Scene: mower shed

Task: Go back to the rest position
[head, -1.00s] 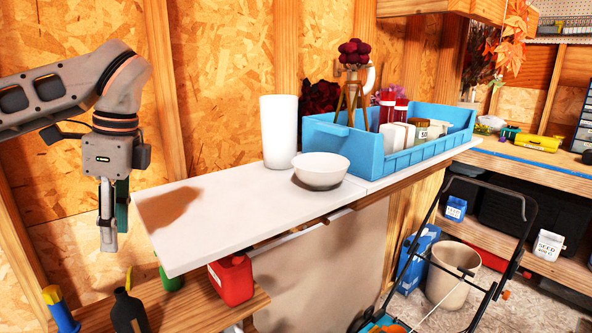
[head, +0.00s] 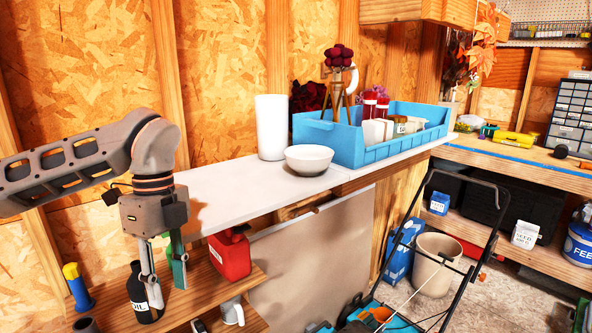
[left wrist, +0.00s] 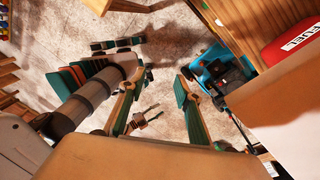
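My left gripper (head: 166,282) hangs fingers down in front of the near left end of the white tabletop (head: 225,190), above the lower wooden shelf. Its two fingers are apart with nothing between them.
A black oil bottle (head: 144,295) and a red can (head: 230,255) stand on the lower shelf (head: 255,278) close to my left gripper. A white bowl (head: 309,158), a white cylinder (head: 271,127) and a blue tray (head: 345,150) sit on the tabletop. A mower stands at the right.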

